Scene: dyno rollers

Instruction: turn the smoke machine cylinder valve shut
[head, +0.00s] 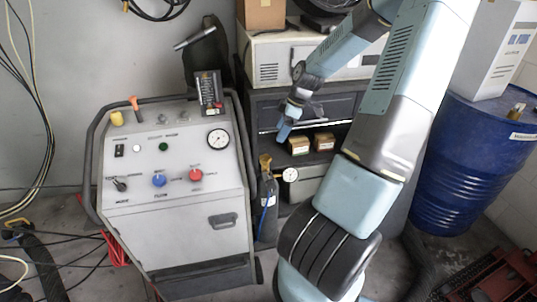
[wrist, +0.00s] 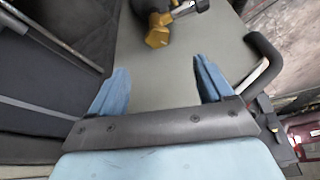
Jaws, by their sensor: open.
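The smoke machine (head: 175,235) is a grey wheeled cart with a sloping control panel. A slim dark cylinder (head: 267,215) stands upright against its right side. On the cylinder's top is a brass valve (head: 265,164), with a white-faced gauge (head: 290,174) to its right. My gripper (head: 284,133) hangs above and slightly right of the valve, apart from it. In the wrist view my gripper (wrist: 160,66) is open, its blue fingers wide apart with nothing between them. The brass valve (wrist: 157,38) shows beyond the fingertips near the top edge, where its fittings are partly cut off.
A dark cabinet (head: 340,105) with small brown boxes (head: 299,146) stands behind the cylinder. A black handle bar (head: 246,165) runs along the cart's side and also shows in the wrist view (wrist: 262,62). A blue drum (head: 465,160) stands at right. Hoses and cables lie at left.

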